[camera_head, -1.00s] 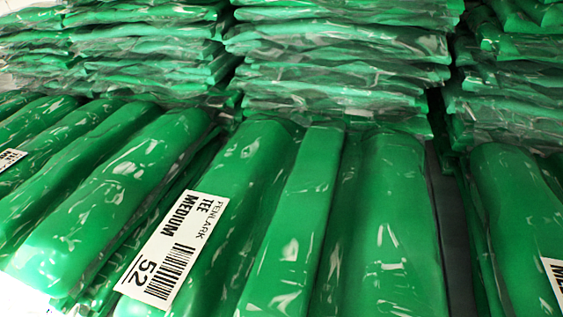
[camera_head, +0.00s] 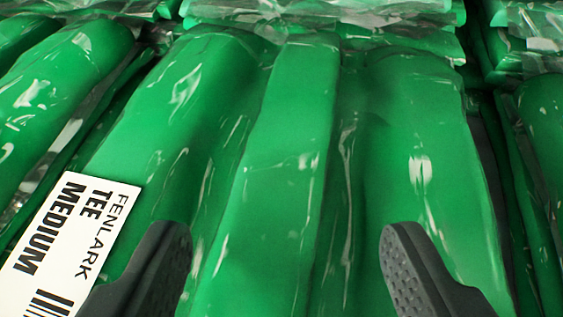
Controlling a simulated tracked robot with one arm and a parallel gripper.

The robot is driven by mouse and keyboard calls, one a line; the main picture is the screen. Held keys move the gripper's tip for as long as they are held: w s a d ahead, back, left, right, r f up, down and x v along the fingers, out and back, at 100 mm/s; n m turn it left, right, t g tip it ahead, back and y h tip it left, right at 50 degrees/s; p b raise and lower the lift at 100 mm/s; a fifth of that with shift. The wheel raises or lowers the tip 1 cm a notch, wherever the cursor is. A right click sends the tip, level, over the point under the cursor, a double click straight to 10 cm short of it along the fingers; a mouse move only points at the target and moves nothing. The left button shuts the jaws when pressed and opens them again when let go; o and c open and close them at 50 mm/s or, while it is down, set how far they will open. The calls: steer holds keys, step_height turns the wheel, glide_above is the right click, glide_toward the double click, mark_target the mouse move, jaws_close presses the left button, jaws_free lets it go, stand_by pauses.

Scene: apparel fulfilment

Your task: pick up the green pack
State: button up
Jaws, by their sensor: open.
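A green pack (camera_head: 285,160) in glossy clear wrap fills the middle of the view. It has lengthwise folds, and a white label (camera_head: 65,245) at lower left reads FENLARK TEE MEDIUM; the label's lower part is cut off by the frame. My gripper (camera_head: 285,260) shows as two dark, textured fingers at the bottom, spread wide apart with nothing between them but the view of the pack's surface. The fingers appear over or close to the pack; I cannot tell whether they touch it. The pack's near end is out of frame.
More green packs lie close on the left (camera_head: 60,85) and right (camera_head: 543,140), with narrow dark gaps between. Stacked wrapped packs (camera_head: 330,14) stand behind at the top edge. There is little free room around the middle pack.

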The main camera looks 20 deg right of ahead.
mark_target(279, 196)
steer(key=shift+f+b+x, duration=0.2)
steer(key=shift+b+x, duration=0.65)
steer(key=shift+x, duration=1.7)
steer(key=shift+a, duration=0.2)
steer(key=c, duration=1)
